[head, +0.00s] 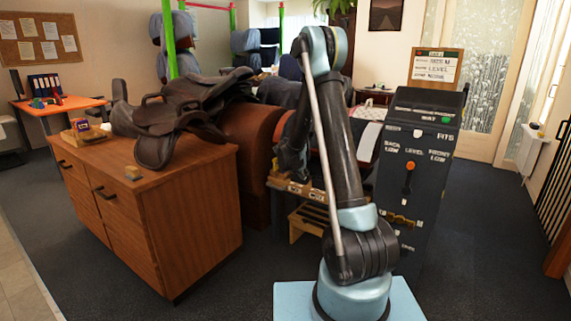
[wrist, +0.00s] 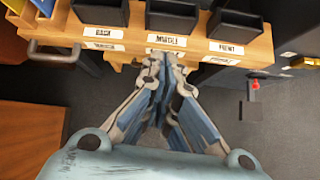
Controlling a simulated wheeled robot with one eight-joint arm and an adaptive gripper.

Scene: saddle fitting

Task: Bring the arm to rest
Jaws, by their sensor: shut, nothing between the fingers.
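My arm (head: 338,130) stands raised on its light blue base in the middle of the head view, with its elbow at the top. Its far end folds down behind the upright link, so my gripper is mostly hidden there. In the wrist view my gripper (wrist: 163,62) points at a wooden rack, with its fingers together and nothing between them. The fingertips lie in front of the rack's middle label; I cannot tell whether they touch it.
The rack holds black bins (wrist: 172,15) with labels. A brown saddle (head: 180,105) lies on the wooden cabinet (head: 190,200) at left. A dark console (head: 412,165) with an orange-knobbed lever stands close at right. Dark floor (head: 490,220) is clear at far right.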

